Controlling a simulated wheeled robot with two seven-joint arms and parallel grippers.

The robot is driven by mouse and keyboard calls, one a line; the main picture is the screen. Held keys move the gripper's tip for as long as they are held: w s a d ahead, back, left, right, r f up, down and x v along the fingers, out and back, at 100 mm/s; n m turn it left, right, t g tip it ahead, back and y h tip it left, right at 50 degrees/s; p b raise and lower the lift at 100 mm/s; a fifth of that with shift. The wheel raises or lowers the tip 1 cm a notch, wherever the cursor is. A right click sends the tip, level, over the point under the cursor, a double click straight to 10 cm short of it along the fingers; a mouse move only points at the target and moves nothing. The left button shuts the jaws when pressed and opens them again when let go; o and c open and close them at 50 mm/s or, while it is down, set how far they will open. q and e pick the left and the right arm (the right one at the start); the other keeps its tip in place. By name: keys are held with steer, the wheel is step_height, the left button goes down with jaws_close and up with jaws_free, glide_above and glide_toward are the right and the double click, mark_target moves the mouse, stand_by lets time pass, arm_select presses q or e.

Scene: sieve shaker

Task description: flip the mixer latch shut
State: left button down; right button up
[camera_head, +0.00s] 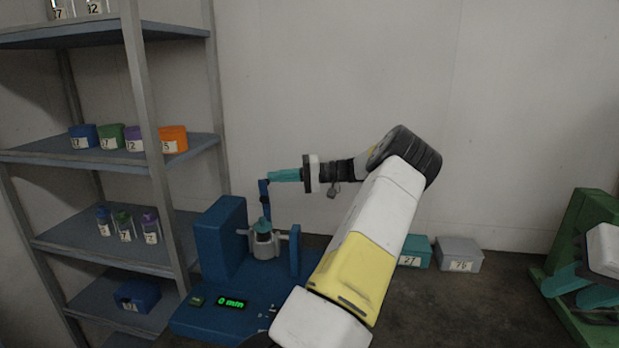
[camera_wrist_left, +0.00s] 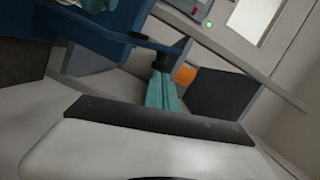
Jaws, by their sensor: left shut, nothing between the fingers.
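The fingers fill the middle of the wrist view (camera_wrist_left: 163,93). My right gripper (camera_head: 570,288) appears open at the right edge.
A shelf rack (camera_head: 165,200) with several coloured boxes and jars stands at the left. A teal box (camera_head: 416,252) and a grey box (camera_head: 459,254) sit on the bench right of my left arm. A green stand (camera_head: 585,210) is at the far right.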

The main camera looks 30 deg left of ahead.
mark_target(264, 182)
arm_select(q)
steer(key=s+n, duration=0.2)
steer(key=s+d+n+t, duration=0.1)
steer(key=s+n, duration=0.1)
steer(key=shift+d+r+h, duration=0.15)
steer(key=shift+r+h, duration=0.05)
steer(key=shift+h, duration=0.1)
steer(key=s+d+f+n+t, duration=0.2)
steer(key=s+f+n, duration=0.3)
steer(key=s+n, duration=0.2)
steer(key=shift+n+t, duration=0.3)
steer(key=shift+t, duration=0.1)
steer(key=shift+d+f, duration=0.15)
stand_by(0.4)
